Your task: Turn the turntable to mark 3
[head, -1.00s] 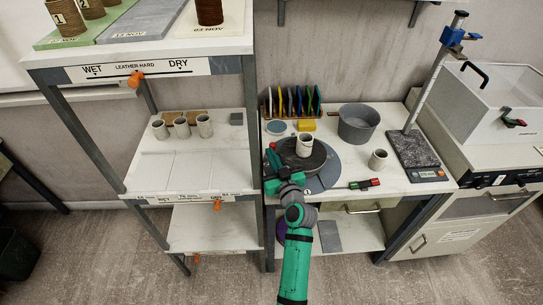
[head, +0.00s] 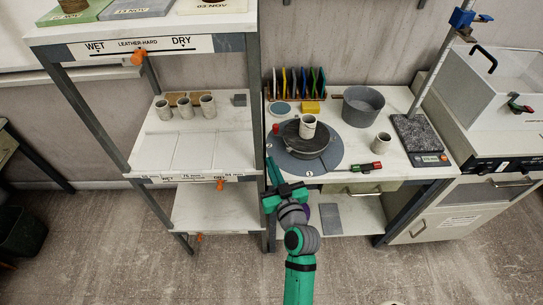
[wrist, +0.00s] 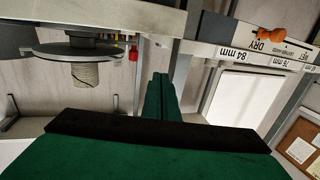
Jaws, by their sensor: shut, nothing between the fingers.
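The turntable (head: 320,152) is a dark round disc on a grey round base plate (head: 285,163) on the bench. A pale cup (head: 307,127) stands upright on the disc. A red knob (head: 276,129) shows at the disc's back left edge. A small white mark is on the base plate's front, too small to read surely. My gripper (head: 271,166) is shut and empty, at the plate's front left near the bench edge, apart from the cup. In the wrist view the turntable (wrist: 75,50) and cup (wrist: 86,75) appear upside down at upper left, and my gripper (wrist: 160,85) points between bench and shelf.
A shelf rack (head: 257,110) stands close at left, its post near my gripper. A rack of coloured tools (head: 297,88) is behind.

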